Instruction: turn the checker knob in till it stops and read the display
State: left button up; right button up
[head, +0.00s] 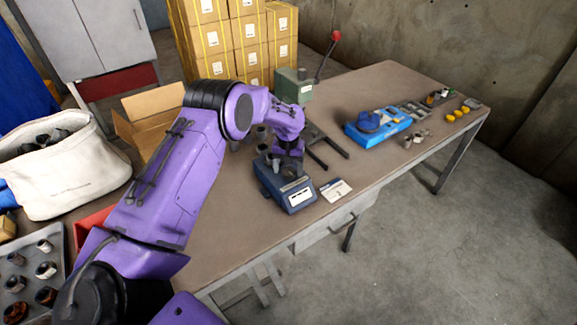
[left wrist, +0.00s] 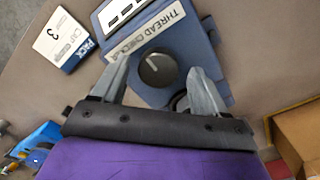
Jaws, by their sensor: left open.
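The thread checker (head: 287,188) is a dark blue box on the workbench, labelled "THREAD CHECKER". In the left wrist view (left wrist: 207,50) its round black knob (left wrist: 158,67) with a pale pointer line shows on the top. My left gripper (left wrist: 160,75) is open, its two grey fingers one on each side of the knob; I cannot tell whether they touch it. In the head view my left gripper (head: 288,165) is over the checker's back part. The display (left wrist: 120,10) is cut off at the top of the left wrist view, and no reading is legible. My right gripper is not in view.
A blue device (head: 378,126), small parts and yellow caps (head: 458,112) are to the right on the bench. A green press (head: 293,88) with a red-knobbed lever stands behind. An open cardboard box (head: 150,115) is at left.

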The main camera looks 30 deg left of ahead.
pick_arm(q)
jog(key=shift+d+f, duration=0.1)
jog(key=shift+f, duration=0.2)
jog(key=c, duration=1)
jog(key=shift+c, duration=0.2)
jog(key=shift+m, duration=0.3)
jog(key=m+b, duration=0.1)
jog(key=m, duration=0.3)
jog(key=m+b, duration=0.1)
jog(key=m, duration=0.4)
jog(key=shift+m, duration=0.4)
jog(key=m, duration=0.5)
jog(key=shift+w+b, duration=0.1)
jog(key=shift+b, duration=0.3)
jog(key=m, duration=0.5)
jog(key=shift+b, duration=0.3)
